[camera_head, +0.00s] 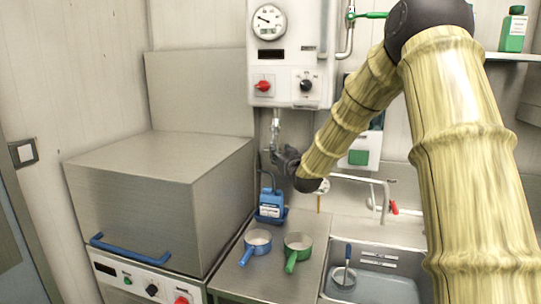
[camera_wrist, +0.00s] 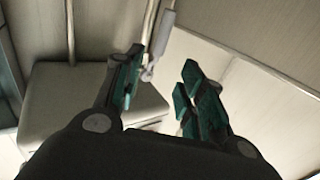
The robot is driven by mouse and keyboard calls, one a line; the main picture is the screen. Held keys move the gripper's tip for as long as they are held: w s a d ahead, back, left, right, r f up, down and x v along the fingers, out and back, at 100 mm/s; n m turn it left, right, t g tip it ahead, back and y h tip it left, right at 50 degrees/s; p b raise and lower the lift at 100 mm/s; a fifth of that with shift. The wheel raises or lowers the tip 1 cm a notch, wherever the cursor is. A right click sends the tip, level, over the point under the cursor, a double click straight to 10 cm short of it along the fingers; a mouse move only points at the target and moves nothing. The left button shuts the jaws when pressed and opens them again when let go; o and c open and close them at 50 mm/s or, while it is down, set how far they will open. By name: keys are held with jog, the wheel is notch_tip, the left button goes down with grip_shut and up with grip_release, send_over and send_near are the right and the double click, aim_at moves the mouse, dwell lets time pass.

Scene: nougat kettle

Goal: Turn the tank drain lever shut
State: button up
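The tank (camera_head: 290,60) is a white wall-mounted box with a round gauge, a red knob and a black knob. A thin metal drain fitting (camera_head: 276,122) hangs below it, just above my gripper (camera_head: 277,152). In the wrist view, a light grey rod with a small end piece (camera_wrist: 165,32), which looks like the drain lever, shows between and beyond the fingertips, closer to the left finger. My gripper (camera_wrist: 160,85) is open there, with green pads apart and nothing visibly held. I cannot tell whether the left finger touches the rod.
A blue-handled pan (camera_head: 257,241) and a green-handled pan (camera_head: 298,243) sit on the steel counter. A large steel box (camera_head: 165,200) is at left. A sink (camera_head: 395,262) and faucet (camera_head: 375,192) are at right. A green-handled valve (camera_head: 372,15) is beside the tank.

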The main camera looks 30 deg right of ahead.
jog(key=p+x, duration=0.1)
jog(key=x, duration=0.2)
jog(key=p+x, duration=0.2)
jog(key=x, duration=0.2)
jog(key=f+p+x, duration=0.1)
jog(key=x, duration=0.3)
jog(key=shift+w+d, duration=0.2)
jog(key=shift+d, duration=0.1)
jog(key=shift+a, duration=0.1)
jog(key=shift+c, duration=0.2)
grip_shut()
